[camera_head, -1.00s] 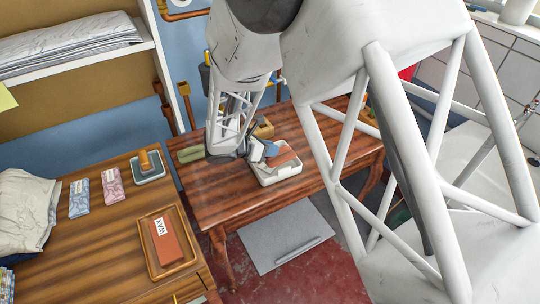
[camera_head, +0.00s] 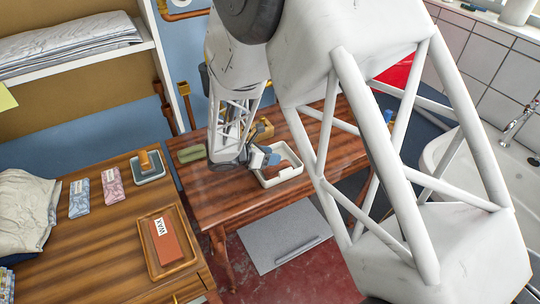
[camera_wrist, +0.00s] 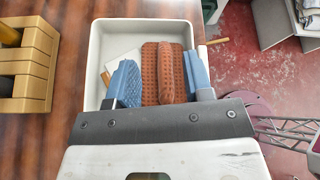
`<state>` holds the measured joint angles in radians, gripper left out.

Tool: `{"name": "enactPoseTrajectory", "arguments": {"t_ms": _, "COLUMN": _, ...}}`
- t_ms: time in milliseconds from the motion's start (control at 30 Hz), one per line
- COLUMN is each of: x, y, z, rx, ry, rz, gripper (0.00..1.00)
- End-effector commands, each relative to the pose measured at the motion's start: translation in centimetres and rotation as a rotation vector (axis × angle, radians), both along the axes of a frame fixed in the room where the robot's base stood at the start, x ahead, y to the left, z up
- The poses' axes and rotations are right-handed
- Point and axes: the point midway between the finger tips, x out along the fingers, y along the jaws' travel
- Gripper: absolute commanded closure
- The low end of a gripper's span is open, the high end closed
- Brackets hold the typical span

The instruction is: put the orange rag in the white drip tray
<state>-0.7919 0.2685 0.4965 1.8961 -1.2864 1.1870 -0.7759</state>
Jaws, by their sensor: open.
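The white drip tray (camera_head: 265,182) stands on the middle wooden table; its rim (camera_wrist: 97,50) shows in the wrist view. The orange rag (camera_head: 288,164) shows within the tray's outline. In the wrist view the rag (camera_wrist: 150,65) is a dotted orange-brown cloth with a raised fold, between my two blue fingers. My gripper (camera_wrist: 162,78) is open over the tray, with gaps beside the rag. In the head view my gripper (camera_head: 266,157) is at the tray's left side. The rag's near end is hidden by my gripper, and I cannot tell whether all of it rests on the tray floor.
A tan slatted block (camera_wrist: 38,65) stands left of the tray. A green item (camera_head: 191,154) lies at the table's back left. The left desk carries a wooden tray (camera_head: 153,268) with a WAX-labelled block (camera_head: 167,246). A grey board (camera_head: 283,240) lies on the red floor.

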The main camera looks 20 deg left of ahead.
Motion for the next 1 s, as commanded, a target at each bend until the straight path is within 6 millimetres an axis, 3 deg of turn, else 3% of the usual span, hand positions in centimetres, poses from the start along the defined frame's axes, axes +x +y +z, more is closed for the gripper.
{"name": "enactPoseTrajectory", "arguments": {"t_ms": 433, "x": -1.1, "y": 1.3, "z": 0.9, "rx": 0.0, "ry": -0.002, "rz": 0.001, "gripper": 0.53}}
{"name": "enactPoseTrajectory", "arguments": {"t_ms": 1000, "x": -5.8, "y": 6.6, "z": 4.5, "rx": 0.0, "ry": -0.001, "rz": 0.002, "gripper": 0.53}}
